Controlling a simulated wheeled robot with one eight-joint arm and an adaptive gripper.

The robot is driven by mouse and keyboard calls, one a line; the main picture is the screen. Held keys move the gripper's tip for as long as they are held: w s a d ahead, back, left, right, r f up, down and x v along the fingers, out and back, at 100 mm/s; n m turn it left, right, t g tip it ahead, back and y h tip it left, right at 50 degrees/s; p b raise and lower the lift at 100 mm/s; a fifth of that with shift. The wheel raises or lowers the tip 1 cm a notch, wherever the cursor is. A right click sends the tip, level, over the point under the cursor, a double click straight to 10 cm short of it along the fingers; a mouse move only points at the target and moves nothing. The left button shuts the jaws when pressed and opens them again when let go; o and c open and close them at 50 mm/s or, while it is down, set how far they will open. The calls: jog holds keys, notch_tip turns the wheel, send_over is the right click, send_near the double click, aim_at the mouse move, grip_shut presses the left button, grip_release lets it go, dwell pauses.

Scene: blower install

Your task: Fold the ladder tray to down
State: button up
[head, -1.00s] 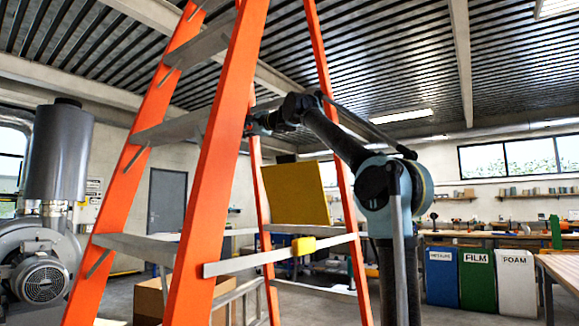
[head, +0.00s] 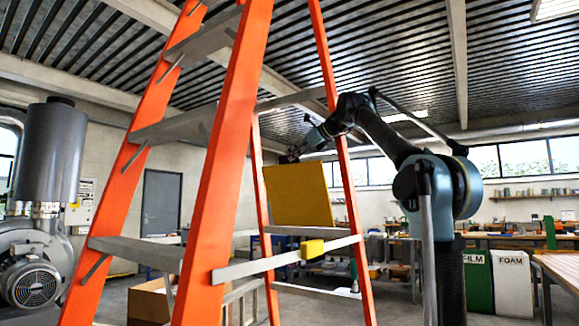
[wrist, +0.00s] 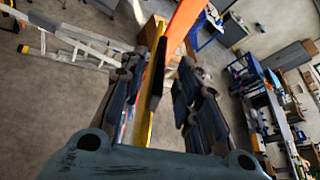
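The ladder tray is a yellow panel (head: 297,195) standing nearly upright between the rails of the orange ladder (head: 212,180). My gripper (head: 289,158) is at the tray's top edge in the head view, reaching in past the right rear rail. In the wrist view the tray shows edge-on as a thin yellow strip (wrist: 149,105) between the two dark fingers of my gripper (wrist: 163,85). The fingers are spread. The left finger lies close beside the tray, and a gap shows before the right one. I cannot tell whether the left finger touches it.
A grey bar with a yellow block (head: 312,249) spans the ladder below the tray. A grey blower (head: 40,220) stands at the left. A cardboard box (head: 150,300) is on the floor behind the ladder. Bins (head: 513,284) and workbenches are at the right.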

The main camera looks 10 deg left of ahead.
aim_at(280, 163)
jog(key=shift+w+f, duration=0.15)
jog(key=shift+x, duration=3.6)
grip_shut()
